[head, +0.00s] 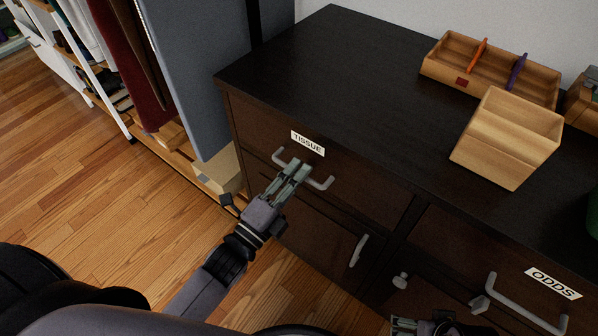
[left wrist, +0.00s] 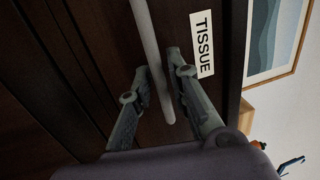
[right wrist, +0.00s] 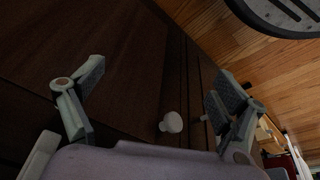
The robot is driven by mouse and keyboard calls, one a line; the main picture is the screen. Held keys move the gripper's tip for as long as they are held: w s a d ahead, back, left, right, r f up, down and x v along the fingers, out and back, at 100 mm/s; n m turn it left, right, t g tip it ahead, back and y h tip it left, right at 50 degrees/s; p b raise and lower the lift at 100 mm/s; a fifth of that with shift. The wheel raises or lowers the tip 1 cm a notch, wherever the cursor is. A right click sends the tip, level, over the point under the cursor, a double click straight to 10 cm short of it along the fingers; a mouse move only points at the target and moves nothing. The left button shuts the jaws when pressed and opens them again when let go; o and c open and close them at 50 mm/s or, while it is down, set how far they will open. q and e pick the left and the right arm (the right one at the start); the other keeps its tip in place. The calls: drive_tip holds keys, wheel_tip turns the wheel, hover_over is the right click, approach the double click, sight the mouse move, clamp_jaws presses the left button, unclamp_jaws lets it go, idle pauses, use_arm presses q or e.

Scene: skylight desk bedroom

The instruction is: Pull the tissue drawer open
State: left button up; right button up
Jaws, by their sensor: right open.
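The tissue drawer (head: 375,190) is in the upper left of the dark dresser, its front flush with the dresser and its TISSUE label (head: 307,143) above a grey bar handle (head: 321,184). My left gripper (head: 295,168) is at the middle of this handle. In the left wrist view, the handle (left wrist: 148,40) runs between the fingers of the left gripper (left wrist: 158,70), which are drawn in close on both sides of it. My right gripper (right wrist: 158,68) is open and empty, low in front of the dresser; only part shows at the head view's bottom edge.
The dresser top (head: 340,65) holds a wooden organizer (head: 490,70) and a wooden box (head: 507,138). A lower door handle (head: 358,250) and the ODDS drawer handle (head: 522,308) stick out nearby. Open shelving with clothes (head: 135,65) stands at left. Wood floor (head: 80,190) is clear there.

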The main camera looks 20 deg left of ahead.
use_arm(q)
drive_tip(key=shift+w+d, duration=0.15)
drive_tip(key=shift+w, duration=0.2)
drive_tip(key=shift+c, duration=0.3)
clamp_jaws()
